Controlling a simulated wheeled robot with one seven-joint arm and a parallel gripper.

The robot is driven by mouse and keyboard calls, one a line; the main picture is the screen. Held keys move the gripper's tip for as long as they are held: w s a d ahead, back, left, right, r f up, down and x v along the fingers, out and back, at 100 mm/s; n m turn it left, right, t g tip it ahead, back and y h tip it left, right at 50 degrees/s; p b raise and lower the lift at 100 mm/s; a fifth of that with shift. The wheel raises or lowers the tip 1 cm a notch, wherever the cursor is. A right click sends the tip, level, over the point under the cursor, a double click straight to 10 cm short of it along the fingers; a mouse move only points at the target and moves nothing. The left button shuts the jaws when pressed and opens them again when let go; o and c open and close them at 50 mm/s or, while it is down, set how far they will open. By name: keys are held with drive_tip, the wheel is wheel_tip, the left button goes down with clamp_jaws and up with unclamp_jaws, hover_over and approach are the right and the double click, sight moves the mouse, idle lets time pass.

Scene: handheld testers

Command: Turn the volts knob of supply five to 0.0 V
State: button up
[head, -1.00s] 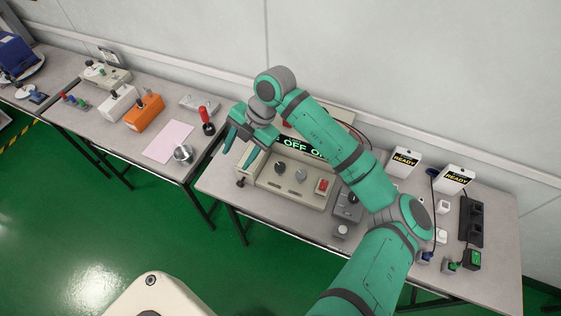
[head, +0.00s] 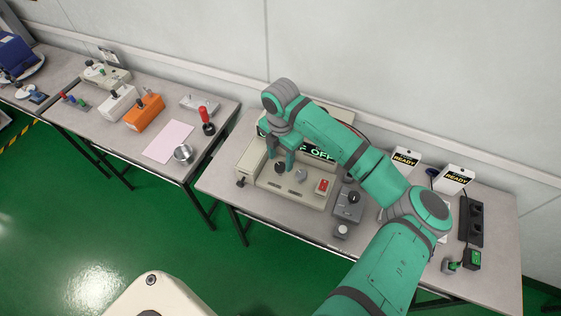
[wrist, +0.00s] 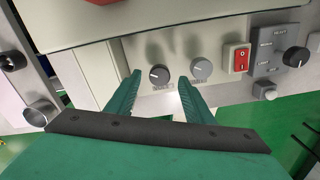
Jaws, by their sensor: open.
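The supply, a beige bench unit (head: 291,188), stands on the table with a display partly hidden by my arm; "OFF" can be read. Its front carries a black knob (head: 280,168), a grey knob (head: 301,175) and a red rocker switch (head: 322,186). My gripper (head: 281,158) is open and empty at the black knob. In the wrist view, the fingertips (wrist: 160,76) lie either side of the black knob (wrist: 159,73), apart from it. The grey knob (wrist: 201,69) is just right of the right fingertip. The labels under the knobs are too blurred to read surely.
A grey box with a black knob (head: 354,198) stands close to the supply's right. Two white "READY" displays (head: 405,161) and a black socket strip (head: 471,224) are further right. The left table holds an orange box (head: 145,113) and a red-handled lever (head: 206,118).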

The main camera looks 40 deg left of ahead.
sight(280, 170)
drive_tip(key=shift+f, duration=1.35)
drive_tip(key=shift+c, duration=0.3)
drive_tip(key=c, duration=1)
